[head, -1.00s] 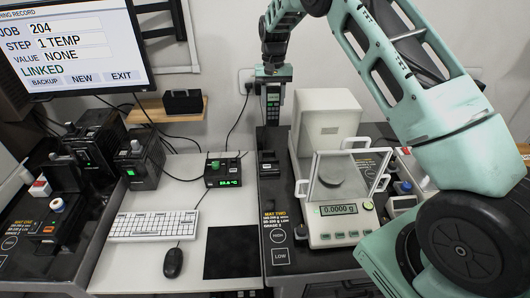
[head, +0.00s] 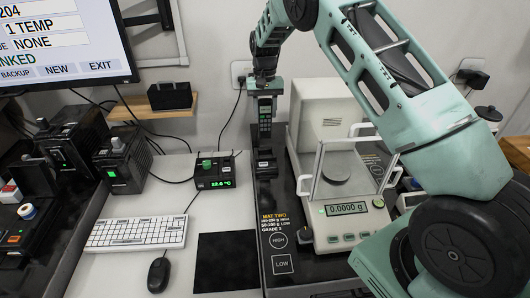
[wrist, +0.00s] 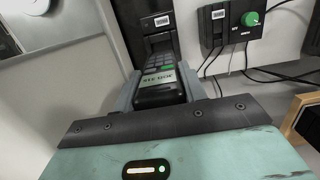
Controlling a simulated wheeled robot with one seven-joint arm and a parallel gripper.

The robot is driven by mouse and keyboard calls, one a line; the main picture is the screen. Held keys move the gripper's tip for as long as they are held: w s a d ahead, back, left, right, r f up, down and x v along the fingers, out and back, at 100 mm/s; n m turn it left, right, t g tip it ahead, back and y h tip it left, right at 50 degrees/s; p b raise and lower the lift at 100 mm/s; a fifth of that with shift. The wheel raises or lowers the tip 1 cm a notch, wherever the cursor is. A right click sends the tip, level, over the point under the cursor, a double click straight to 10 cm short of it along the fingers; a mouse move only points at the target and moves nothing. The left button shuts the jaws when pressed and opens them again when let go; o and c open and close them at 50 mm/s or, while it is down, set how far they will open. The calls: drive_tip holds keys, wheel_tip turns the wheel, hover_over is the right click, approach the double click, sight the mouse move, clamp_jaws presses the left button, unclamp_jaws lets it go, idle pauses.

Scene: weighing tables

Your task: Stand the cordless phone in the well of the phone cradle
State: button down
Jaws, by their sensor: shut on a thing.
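The cordless phone (head: 265,112) is dark with a small screen and keypad, and hangs upright from my gripper (head: 265,92) in the head view. My gripper is shut on its upper end. The black phone cradle (head: 265,166) stands on the dark mat just below the phone. Whether the phone's lower end touches the cradle or is above it, I cannot tell. In the wrist view the phone (wrist: 160,82) sits between the two fingers, with a pale label facing the camera. The cradle (wrist: 158,22) shows just beyond it, with a white label; its well is not clearly visible.
A balance (head: 347,225) reading 0.0000 g, with a clear shield, stands close right of the cradle. A black box (head: 215,172) with a green knob stands to its left. A keyboard (head: 136,230) and mouse (head: 158,272) lie further left. A wall shelf (head: 155,108) is behind.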

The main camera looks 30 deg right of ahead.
sight(265, 133)
wheel_tip(265, 133, down, 8)
drive_tip(key=p, duration=0.3)
drive_tip(key=shift+f, duration=0.25)
drive_tip(key=shift+f+b, duration=0.4)
drive_tip(key=shift+f, duration=0.05)
drive_tip(key=c, duration=0.8)
unclamp_jaws()
drive_tip(key=shift+r, duration=0.1)
